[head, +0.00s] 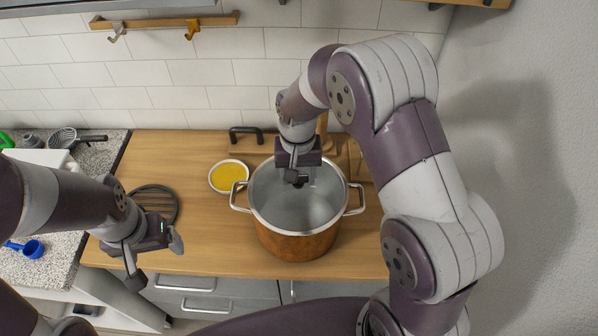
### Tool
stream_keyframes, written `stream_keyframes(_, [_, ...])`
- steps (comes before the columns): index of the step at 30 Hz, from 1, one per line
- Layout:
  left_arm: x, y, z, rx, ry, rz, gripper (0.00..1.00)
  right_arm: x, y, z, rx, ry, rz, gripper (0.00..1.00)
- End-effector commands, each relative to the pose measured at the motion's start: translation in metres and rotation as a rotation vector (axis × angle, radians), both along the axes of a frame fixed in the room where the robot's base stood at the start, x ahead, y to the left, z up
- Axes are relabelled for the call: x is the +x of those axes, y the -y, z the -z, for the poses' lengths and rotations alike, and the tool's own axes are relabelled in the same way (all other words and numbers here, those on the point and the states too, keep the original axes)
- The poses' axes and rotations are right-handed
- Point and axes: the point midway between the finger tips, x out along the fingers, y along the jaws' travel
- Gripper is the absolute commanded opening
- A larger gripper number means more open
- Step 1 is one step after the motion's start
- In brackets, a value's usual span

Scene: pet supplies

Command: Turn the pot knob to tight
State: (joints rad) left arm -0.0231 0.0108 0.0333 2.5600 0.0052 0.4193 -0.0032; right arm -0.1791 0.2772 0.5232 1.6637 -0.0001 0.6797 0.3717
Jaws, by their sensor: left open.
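A copper-brown pot (297,243) with a steel rim and two side handles stands on the wooden counter. Inside its rim is a pale grey surface; I cannot tell whether this is a clear lid or the inside of the pot. My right gripper (297,182) points down over the back-middle of the pot. Its fingertips are small and dark, and I cannot tell whether they are open or touch anything. I cannot make out a knob; the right gripper may hide it. My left gripper (156,262) is open and empty, left of the pot by the counter's front edge.
A white bowl of yellow contents (229,177) stands close to the pot's left handle. A dark slatted trivet (154,203) lies behind my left gripper. A blue scoop (33,249) is at the far left. A wall stands at the right.

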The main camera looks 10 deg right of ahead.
Motion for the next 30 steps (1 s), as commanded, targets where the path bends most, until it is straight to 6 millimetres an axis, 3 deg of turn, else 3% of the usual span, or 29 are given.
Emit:
stream_keyframes(12, [-0.0001, 0.0, 0.0004, 0.0, 0.0, 0.0, 0.84, -0.0002, -0.0014, 0.0011, 0.0, -0.002, 0.174, 0.23])
stream_keyframes(29, [0.0, 0.0, 0.0002, 0.0, 0.0, 0.0, 0.84, 0.0009, -0.0015, 0.0, 0.0, 0.002, 0.198, 0.23])
stream_keyframes(30, [0.0, 0.0, 0.0002, 0.0, 0.0, 0.0, 0.84, 0.0009, -0.0015, 0.0, 0.0, 0.002, 0.198, 0.66])
